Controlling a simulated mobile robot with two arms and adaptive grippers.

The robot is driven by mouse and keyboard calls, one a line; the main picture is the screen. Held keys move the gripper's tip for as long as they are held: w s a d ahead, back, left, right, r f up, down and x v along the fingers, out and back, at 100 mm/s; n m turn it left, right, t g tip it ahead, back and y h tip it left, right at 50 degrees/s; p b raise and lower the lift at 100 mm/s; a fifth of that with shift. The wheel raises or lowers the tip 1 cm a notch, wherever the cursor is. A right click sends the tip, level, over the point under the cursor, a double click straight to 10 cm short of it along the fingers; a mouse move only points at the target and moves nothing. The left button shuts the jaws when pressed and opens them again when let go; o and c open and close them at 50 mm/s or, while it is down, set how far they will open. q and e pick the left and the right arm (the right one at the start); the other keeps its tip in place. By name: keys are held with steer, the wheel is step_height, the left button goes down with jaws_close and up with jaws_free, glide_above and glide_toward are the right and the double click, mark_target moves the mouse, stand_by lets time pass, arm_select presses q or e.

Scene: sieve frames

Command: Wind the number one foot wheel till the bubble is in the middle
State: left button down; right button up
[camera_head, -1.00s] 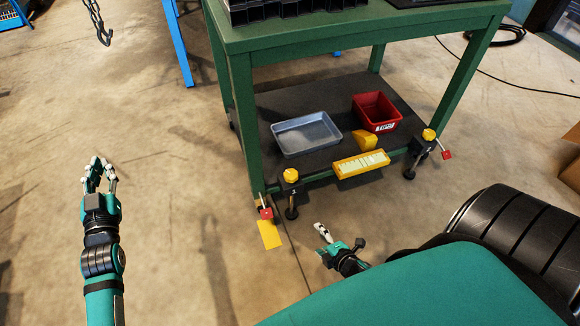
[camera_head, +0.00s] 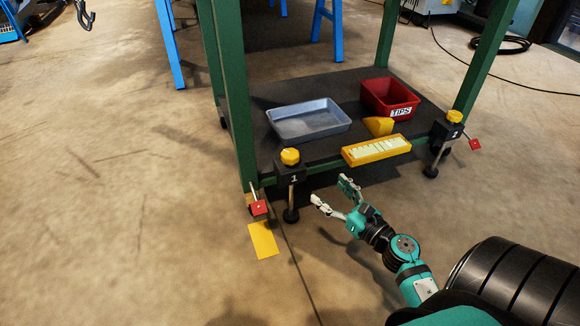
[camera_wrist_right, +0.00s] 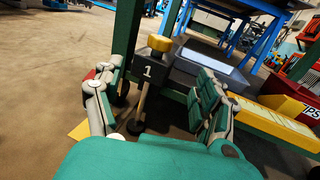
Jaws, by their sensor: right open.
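The number one foot wheel is a yellow knob (camera_head: 290,157) on a black block marked 1 (camera_head: 289,177), at the table's near left leg. A yellow level bar (camera_head: 376,149) with a pale scale lies along the lower shelf's front edge; its bubble is too small to make out. My right gripper (camera_head: 332,193) is open and empty, in front of the shelf, right of and apart from the foot wheel. In the right wrist view the yellow knob (camera_wrist_right: 159,43) shows ahead, between my open fingers (camera_wrist_right: 155,80). My left gripper is out of view.
A second yellow knob (camera_head: 454,116) is at the right leg. The lower shelf (camera_head: 260,112) carries a grey tray (camera_head: 308,128), a red TIPS bin (camera_head: 390,98) and a yellow wedge (camera_head: 378,126). Red tags (camera_head: 258,208) stick out by the legs. A yellow card (camera_head: 263,240) lies on open floor.

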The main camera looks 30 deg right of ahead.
mark_target(296, 162)
steer(key=w, duration=0.5)
steer(key=w+b, duration=0.1)
steer(key=w, duration=0.5)
steer(key=w+a, duration=0.1)
steer(key=w, duration=0.5)
steer(key=shift+c, duration=0.3)
steer(key=c, duration=1.1)
